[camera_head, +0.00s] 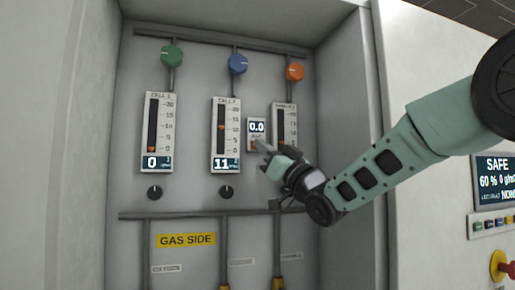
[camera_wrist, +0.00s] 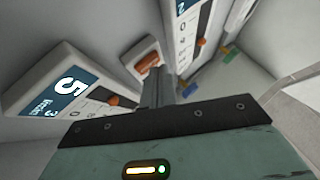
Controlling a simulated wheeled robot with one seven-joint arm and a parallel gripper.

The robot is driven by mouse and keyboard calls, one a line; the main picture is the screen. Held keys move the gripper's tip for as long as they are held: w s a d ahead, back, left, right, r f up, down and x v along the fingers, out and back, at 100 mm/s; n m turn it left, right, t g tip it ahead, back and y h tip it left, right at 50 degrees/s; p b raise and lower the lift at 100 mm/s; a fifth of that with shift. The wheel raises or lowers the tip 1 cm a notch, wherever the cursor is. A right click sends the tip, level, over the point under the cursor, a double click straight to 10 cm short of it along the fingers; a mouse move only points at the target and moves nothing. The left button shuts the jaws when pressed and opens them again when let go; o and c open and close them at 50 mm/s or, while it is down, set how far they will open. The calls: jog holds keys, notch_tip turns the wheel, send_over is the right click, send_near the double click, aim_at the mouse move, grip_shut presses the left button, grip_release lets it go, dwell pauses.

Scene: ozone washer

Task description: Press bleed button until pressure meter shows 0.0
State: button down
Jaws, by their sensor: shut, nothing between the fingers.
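The small pressure meter (camera_head: 257,126) on the back panel reads 0.0 in the head view. It sits between the middle and right column gauges. The orange bleed button is just below the readout and mostly covered by my gripper (camera_head: 262,147) there. In the wrist view the orange button (camera_wrist: 147,60) shows in a pale frame, right at the tips of my gripper (camera_wrist: 154,75). My fingers are shut together and hold nothing. I cannot tell whether the tips touch the button.
The left gauge (camera_head: 157,130) reads 0 and the middle gauge (camera_head: 226,135) reads 11. The right gauge (camera_head: 285,125) is partly hidden by my arm. Green (camera_head: 171,56), blue (camera_head: 237,64) and orange (camera_head: 295,72) knobs sit above. A display (camera_head: 494,182) at right reads SAFE.

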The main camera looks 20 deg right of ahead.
jog(key=shift+s, duration=0.45)
jog(key=shift+b, duration=0.3)
jog(key=shift+s+b, duration=1.5)
jog(key=shift+s, duration=1)
